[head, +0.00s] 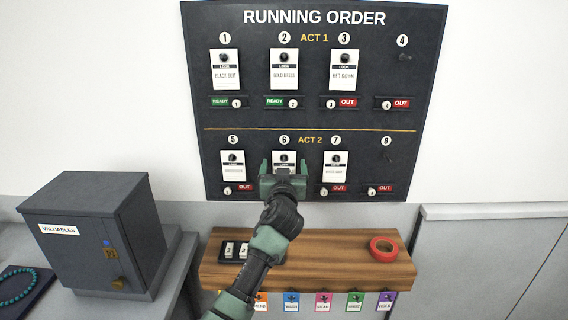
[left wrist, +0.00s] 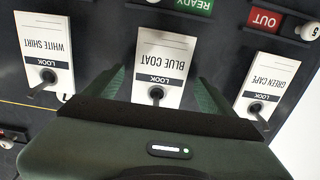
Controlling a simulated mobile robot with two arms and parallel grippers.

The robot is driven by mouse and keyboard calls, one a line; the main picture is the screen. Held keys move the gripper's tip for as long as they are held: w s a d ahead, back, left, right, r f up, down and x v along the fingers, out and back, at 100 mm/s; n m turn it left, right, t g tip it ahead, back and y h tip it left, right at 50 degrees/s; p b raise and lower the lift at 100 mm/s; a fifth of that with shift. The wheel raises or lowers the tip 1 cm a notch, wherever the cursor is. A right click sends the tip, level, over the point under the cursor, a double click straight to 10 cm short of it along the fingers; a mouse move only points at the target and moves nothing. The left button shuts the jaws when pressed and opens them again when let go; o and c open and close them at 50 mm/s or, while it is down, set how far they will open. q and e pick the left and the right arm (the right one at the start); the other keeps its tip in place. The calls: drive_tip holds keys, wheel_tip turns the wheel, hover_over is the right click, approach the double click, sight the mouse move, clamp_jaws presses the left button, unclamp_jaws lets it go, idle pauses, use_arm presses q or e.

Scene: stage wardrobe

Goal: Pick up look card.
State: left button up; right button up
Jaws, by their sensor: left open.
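Several white look cards hang on pegs on the dark running order board (head: 430,60). My left gripper (head: 284,170) is open at the card (head: 284,157) under number 6, hiding its lower part. In the left wrist view, upside down, the BLUE COAT card (left wrist: 163,60) hangs on its peg between the two fingers of my left gripper (left wrist: 162,95). The fingers stand on either side of it, apart from it as far as I can tell. The WHITE SHIRT card (left wrist: 45,45) and GREEN CAPE card (left wrist: 265,85) hang on either side. My right gripper is not in view.
Below the board a wooden shelf (head: 325,268) holds a red tape roll (head: 384,247) and a dark tray with small tiles (head: 235,250). Coloured tags (head: 322,302) hang beneath. A grey VALUABLES box (head: 80,240) stands at left. Pegs 4 and 8 are bare.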

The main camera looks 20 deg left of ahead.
use_arm(q)
drive_tip(key=shift+w, duration=0.2)
drive_tip(key=c, duration=1.4)
drive_tip(key=shift+a+r, duration=0.15)
